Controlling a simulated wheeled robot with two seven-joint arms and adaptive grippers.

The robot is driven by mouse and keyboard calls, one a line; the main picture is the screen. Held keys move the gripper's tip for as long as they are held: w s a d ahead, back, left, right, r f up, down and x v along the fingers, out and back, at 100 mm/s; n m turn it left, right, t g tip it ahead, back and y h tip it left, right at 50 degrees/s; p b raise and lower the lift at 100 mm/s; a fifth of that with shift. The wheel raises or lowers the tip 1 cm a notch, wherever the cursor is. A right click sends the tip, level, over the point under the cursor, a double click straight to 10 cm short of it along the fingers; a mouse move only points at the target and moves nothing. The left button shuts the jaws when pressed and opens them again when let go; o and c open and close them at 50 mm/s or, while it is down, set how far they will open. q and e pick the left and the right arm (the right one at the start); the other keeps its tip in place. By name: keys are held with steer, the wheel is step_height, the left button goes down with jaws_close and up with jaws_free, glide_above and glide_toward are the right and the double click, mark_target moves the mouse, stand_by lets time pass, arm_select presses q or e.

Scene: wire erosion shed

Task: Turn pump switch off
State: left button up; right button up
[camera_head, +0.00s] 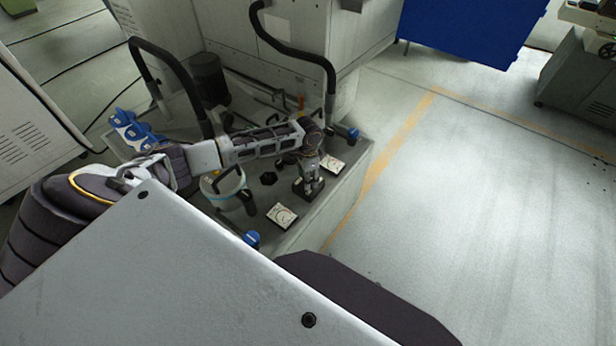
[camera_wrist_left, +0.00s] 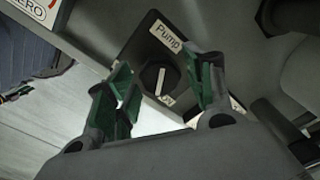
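The pump switch (camera_wrist_left: 158,77) is a round black knob with a white pointer line, on a dark plate with a white "Pump" label (camera_wrist_left: 165,36). In the head view my left gripper (camera_head: 309,184) points down over the dark switch plate and hides the knob. In the left wrist view my left gripper (camera_wrist_left: 163,78) is open, its green-padded fingers apart on either side of the knob. Whether they touch it I cannot tell. My right gripper is out of view.
White gauges (camera_head: 282,215) and (camera_head: 332,163) flank the switch on the tank top. Blue-handled valves stand at its edge, one at the near corner (camera_head: 252,239). Black hoses (camera_head: 300,36) arch behind my left arm. Open floor (camera_head: 480,200) lies to the right.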

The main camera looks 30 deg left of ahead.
arm_select(q)
steer(key=c, duration=0.7)
steer(key=shift+p, duration=0.3)
steer(key=shift+r+m+p, duration=0.1)
steer(key=shift+m+p, duration=0.5)
steer(key=shift+m, duration=0.2)
steer(key=m+p, duration=0.2)
steer(key=shift+m, duration=0.3)
steer(key=shift+m+p, duration=0.4)
steer(key=shift+m, duration=0.7)
steer(key=shift+m+p, duration=0.45)
steer(key=shift+m, duration=0.25)
steer(key=m+p, duration=0.1)
steer(key=m, duration=0.2)
steer(key=shift+m, duration=0.3)
steer(key=shift+w, duration=0.1)
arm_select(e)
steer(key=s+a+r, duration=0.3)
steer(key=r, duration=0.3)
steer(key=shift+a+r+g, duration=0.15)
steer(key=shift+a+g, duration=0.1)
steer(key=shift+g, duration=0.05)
arm_select(q)
steer(key=shift+m, duration=0.3)
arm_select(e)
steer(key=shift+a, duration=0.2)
